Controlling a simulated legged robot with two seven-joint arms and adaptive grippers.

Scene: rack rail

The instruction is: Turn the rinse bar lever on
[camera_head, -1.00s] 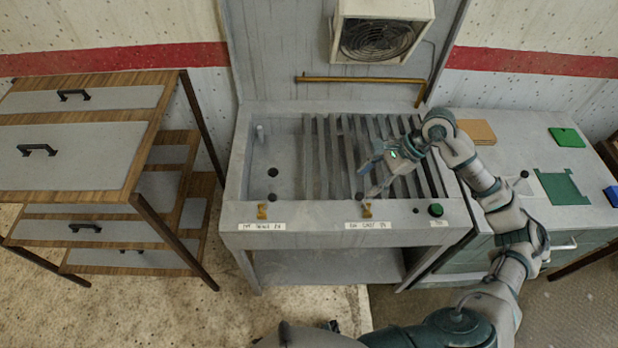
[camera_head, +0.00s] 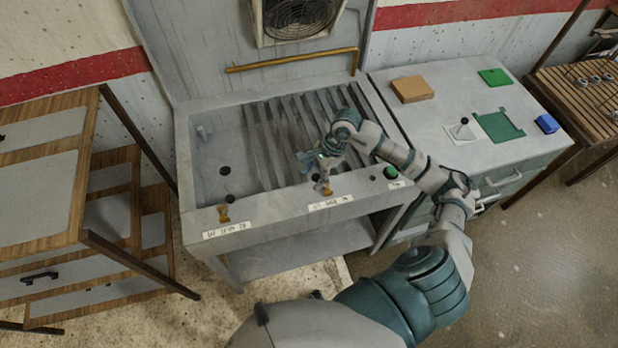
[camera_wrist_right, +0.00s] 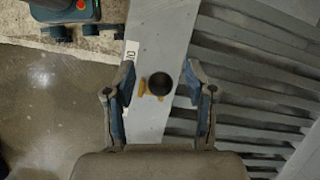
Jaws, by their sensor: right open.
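Two small brass levers with black knobs sit on the front ledge of the grey rack basin, a left lever (camera_head: 224,213) and a right lever (camera_head: 327,190). Each has a white label below it, too small to read surely, so I cannot tell which is the rinse one. My right gripper (camera_head: 317,165) is open above the right lever. In the right wrist view, the black knob (camera_wrist_right: 160,84) and its brass part (camera_wrist_right: 142,86) show between the parted fingers of the right gripper (camera_wrist_right: 160,76), with a gap each side. My left gripper is out of view.
A green button (camera_head: 390,172) is right of the right lever. Grey slats (camera_head: 268,145) span the basin behind the gripper. A brass pipe (camera_head: 290,61) runs along the back panel. The right counter (camera_head: 440,105) holds a brown block (camera_head: 411,89) and green pieces. Wooden drawers stand left.

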